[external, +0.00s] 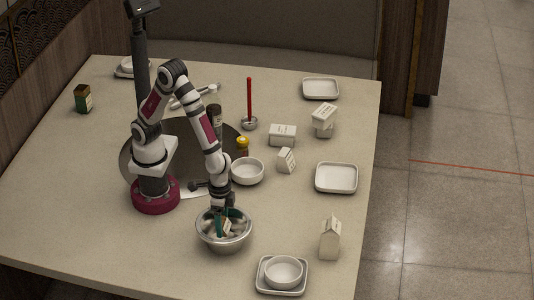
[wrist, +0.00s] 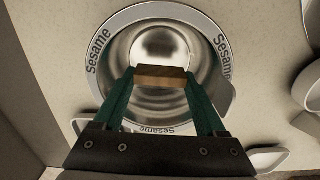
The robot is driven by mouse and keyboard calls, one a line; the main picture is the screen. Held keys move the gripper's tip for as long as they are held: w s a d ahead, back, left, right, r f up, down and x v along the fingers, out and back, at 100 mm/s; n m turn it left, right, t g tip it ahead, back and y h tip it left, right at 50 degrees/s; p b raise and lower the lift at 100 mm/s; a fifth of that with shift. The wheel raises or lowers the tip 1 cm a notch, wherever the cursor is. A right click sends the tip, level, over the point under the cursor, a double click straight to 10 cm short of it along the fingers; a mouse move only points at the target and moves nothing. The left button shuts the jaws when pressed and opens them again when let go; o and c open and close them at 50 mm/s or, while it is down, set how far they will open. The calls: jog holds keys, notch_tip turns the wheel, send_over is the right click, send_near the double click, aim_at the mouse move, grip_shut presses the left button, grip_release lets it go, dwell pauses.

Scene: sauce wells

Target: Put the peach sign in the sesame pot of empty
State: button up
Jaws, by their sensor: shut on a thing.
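The sesame pot (external: 224,246) is a round metal bowl near the table's front edge. In the wrist view its pale rim (wrist: 98,55) reads "Sesame" several times, and the visible metal inside looks empty. My gripper (external: 222,221) points down over the pot. Its green fingers, also in the wrist view (wrist: 160,88), are shut on a small brown block (wrist: 160,71), seen edge-on. I take this block for the peach sign; its face is hidden. It is over the pot's opening; I cannot tell whether it touches the pot.
A white bowl (external: 247,171) stands behind the pot. A square dish with a small bowl (external: 283,270) is at front right, and a white carton (external: 330,238) stands beyond it. An empty square dish (external: 336,178) is farther back. The front left of the table is clear.

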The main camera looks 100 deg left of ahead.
notch_tip(320, 180, down, 6)
jog(key=shift+r, duration=0.2)
jog(key=o, duration=1)
jog(key=shift+f, duration=0.1)
jog(key=shift+o, duration=0.2)
notch_tip(320, 180, up, 12)
jog(key=shift+r, duration=0.2)
jog(key=s+a+r+m+y, duration=0.1)
jog(key=s+a+r+m, duration=0.1)
jog(key=s+a+r, duration=0.2)
jog(key=s+a+r+m, duration=0.3)
jog(key=s+a, duration=0.7)
jog(key=a, duration=0.5)
jog(key=shift+s+r+m+y, duration=0.3)
jog(key=shift+s+r+y, duration=0.1)
jog(key=shift+r, duration=0.45)
